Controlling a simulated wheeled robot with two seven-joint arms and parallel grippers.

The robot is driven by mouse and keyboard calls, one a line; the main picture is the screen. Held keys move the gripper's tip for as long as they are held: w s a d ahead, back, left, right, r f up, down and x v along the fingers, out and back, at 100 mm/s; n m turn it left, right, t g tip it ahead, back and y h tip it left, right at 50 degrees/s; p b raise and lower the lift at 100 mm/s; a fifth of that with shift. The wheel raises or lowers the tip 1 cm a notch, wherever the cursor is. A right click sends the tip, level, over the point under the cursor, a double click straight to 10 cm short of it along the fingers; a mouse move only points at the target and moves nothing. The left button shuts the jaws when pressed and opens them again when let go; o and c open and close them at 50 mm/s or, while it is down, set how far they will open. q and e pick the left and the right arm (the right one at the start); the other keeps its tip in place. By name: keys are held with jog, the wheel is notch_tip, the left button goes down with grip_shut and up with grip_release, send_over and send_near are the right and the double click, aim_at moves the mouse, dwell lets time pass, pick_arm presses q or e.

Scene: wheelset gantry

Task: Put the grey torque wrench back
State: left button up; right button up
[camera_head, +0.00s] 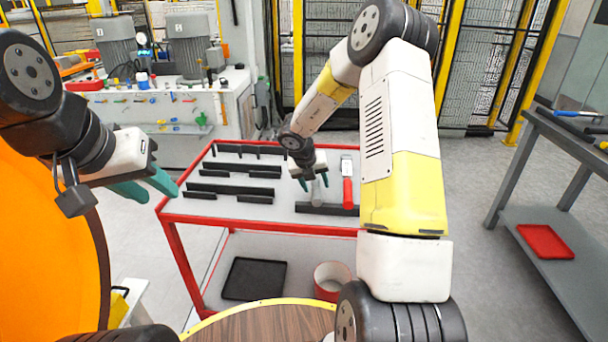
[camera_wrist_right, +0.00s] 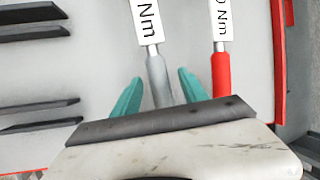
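The grey torque wrench (camera_wrist_right: 158,80) lies on the red-framed table, with its grey handle toward my right gripper and a white "Nm" label on its shaft. In the head view my right gripper (camera_head: 314,184) is over this handle (camera_head: 317,195). In the wrist view the teal fingers of the right gripper (camera_wrist_right: 160,82) are apart, one on each side of the handle, with gaps showing; I cannot tell their height over it. The red-handled torque wrench (camera_wrist_right: 221,74) lies to the right, apart from the fingers. My left gripper (camera_head: 160,192) is open and empty, left of the table.
The table (camera_head: 172,217) carries several black rack strips (camera_head: 230,190) at left and one (camera_head: 326,209) by the handles. Its lower shelf holds a black tray (camera_head: 254,279) and a red-and-white bin (camera_head: 331,278). A grey bench (camera_head: 560,225) with a red tray (camera_head: 545,241) stands at right.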

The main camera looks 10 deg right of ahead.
jog(key=shift+r, duration=0.1)
jog(key=s+a+r+n+t+y, duration=0.15)
jog(key=a+r+n+t, duration=0.3)
jog(key=r+n, duration=0.65)
jog(key=a+r+n+t+y, duration=0.3)
jog(key=a+r+n+t, duration=0.15)
jog(key=r, duration=1.35)
jog(key=s+a+r+n+g+y, duration=0.1)
jog(key=s+a+n+g+y, duration=0.1)
jog(key=s+n, duration=0.65)
jog(key=s+a+r+n+g+y, duration=0.1)
jog(key=s+a+n+g+y, duration=0.1)
jog(key=s+n, duration=0.7)
jog(key=s+d+f+n+g+h, duration=0.1)
jog(key=s+d+f+n, duration=0.1)
jog(key=s, duration=0.4)
jog(key=s+d+f+n+g+h, duration=0.1)
jog(key=s+d+f+n, duration=0.2)
jog(key=s, duration=0.4)
jog(key=shift+s+d, duration=0.3)
jog(key=shift+d, duration=0.45)
jog(key=shift+h, duration=0.25)
